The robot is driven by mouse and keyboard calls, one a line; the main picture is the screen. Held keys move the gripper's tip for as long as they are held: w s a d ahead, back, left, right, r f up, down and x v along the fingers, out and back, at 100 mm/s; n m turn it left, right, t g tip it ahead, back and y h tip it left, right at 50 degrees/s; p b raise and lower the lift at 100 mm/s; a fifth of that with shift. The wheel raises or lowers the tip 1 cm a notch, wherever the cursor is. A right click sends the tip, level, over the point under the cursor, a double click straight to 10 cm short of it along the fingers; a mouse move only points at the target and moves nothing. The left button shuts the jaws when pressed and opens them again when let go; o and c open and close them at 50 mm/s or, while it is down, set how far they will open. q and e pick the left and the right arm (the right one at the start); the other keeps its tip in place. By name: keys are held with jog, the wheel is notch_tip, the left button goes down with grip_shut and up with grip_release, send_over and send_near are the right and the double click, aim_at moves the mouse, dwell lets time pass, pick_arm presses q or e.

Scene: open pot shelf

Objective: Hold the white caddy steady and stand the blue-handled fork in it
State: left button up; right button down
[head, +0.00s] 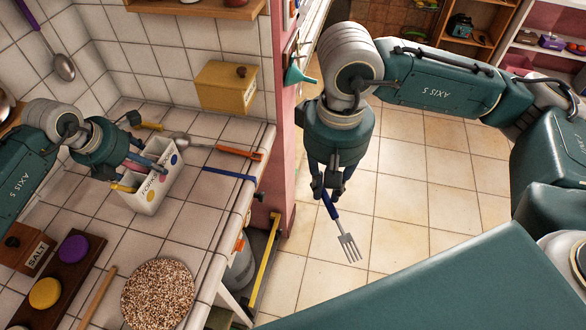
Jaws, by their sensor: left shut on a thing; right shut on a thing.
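The white caddy (139,205) stands on the tiled counter at the left, with lettering and coloured dots on its side. My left gripper (142,176) is shut on the caddy, with its fingers at the rim; the exact contact is partly hidden. My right gripper (331,194) is shut on the blue handle of the fork (346,240). The fork hangs with its metal tines pointing down and slightly right. It is over the floor beyond the counter's right edge, well apart from the caddy.
A spoon with an orange handle (226,150) and a blue utensil (229,173) lie right of the caddy. A round speckled mat (158,293), a salt box (22,247) and a board with purple and yellow discs (45,293) are nearer. A pink post (282,130) stands between my grippers.

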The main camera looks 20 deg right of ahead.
pick_arm(q)
jog(key=shift+w, duration=0.1)
jog(key=shift+a, duration=0.1)
pick_arm(e)
jog(key=w+a+r+n+t+y, duration=0.25)
jog(key=w+a+n+t, duration=0.35)
jog(key=w+a, duration=1.35)
jog(key=w+a+r+n+t+y, duration=0.3)
jog(key=w+a+r+n+y, duration=0.2)
jog(key=w+a+r+y, duration=0.4)
jog(key=w+a+y, duration=0.2)
jog(key=a, duration=0.1)
jog(key=shift+a, duration=0.15)
jog(key=shift+f, duration=0.15)
notch_tip(320, 180, down, 10)
jog(key=shift+f, duration=0.15)
jog(key=shift+f, duration=0.15)
